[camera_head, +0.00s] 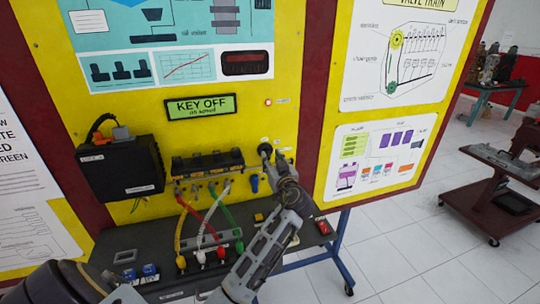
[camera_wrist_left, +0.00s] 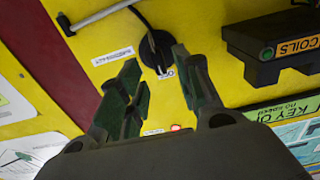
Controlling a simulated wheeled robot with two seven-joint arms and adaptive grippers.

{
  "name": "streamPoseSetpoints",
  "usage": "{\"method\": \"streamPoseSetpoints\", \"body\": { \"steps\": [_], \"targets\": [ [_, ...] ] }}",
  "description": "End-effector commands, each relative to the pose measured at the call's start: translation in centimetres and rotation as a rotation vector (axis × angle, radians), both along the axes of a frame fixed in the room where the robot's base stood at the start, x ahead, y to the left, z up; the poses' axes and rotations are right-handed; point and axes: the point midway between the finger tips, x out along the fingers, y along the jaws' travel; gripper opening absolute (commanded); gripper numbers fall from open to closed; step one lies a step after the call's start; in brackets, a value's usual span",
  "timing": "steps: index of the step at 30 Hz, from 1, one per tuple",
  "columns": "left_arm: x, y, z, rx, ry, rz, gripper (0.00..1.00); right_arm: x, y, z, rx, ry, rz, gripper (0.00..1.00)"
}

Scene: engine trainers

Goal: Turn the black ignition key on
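The black ignition key (camera_wrist_left: 157,46) sits on the yellow panel in the left wrist view, upright in a dark round switch, with small white labels beside it. In the head view a dark round knob-like part (camera_head: 265,149) shows at the same spot, just beyond my gripper. My left gripper (camera_wrist_left: 162,84) is open, its two fingers apart, with the key beyond and between the fingertips. No contact with the key is visible. In the head view my left gripper (camera_head: 277,163) reaches up to the panel, partly hiding the switch area. My right gripper is not in view.
A green display (camera_head: 201,105) reads "KEY OFF". Left of the key are a black coil pack (camera_head: 207,161), coloured cables (camera_head: 203,227) and a black box (camera_head: 121,168). A grey rod (camera_wrist_left: 104,16) lies near the key. A red cart (camera_head: 490,208) stands far right.

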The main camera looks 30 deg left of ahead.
Motion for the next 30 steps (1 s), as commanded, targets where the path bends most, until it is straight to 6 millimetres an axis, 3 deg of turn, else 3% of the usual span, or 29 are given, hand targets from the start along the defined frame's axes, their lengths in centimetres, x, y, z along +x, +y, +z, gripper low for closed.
{"method": "streamPoseSetpoints", "body": {
  "steps": [6, 18, 26, 30],
  "targets": [
    [1.2, 1.4, 0.1, 0.001, 0.001, 0.001, 0.34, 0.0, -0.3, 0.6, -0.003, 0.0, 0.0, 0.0],
    [1.5, 1.7, 0.0, 0.0, 0.0, 0.001, 0.34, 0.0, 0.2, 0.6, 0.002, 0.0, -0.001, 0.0],
    [1.4, 1.7, 0.0, 0.001, 0.001, 0.001, 0.02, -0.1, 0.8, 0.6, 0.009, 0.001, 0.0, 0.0],
    [1.4, 1.7, 0.0, 0.001, 0.001, 0.001, 0.0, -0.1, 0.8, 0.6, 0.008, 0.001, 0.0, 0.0]
  ]
}}
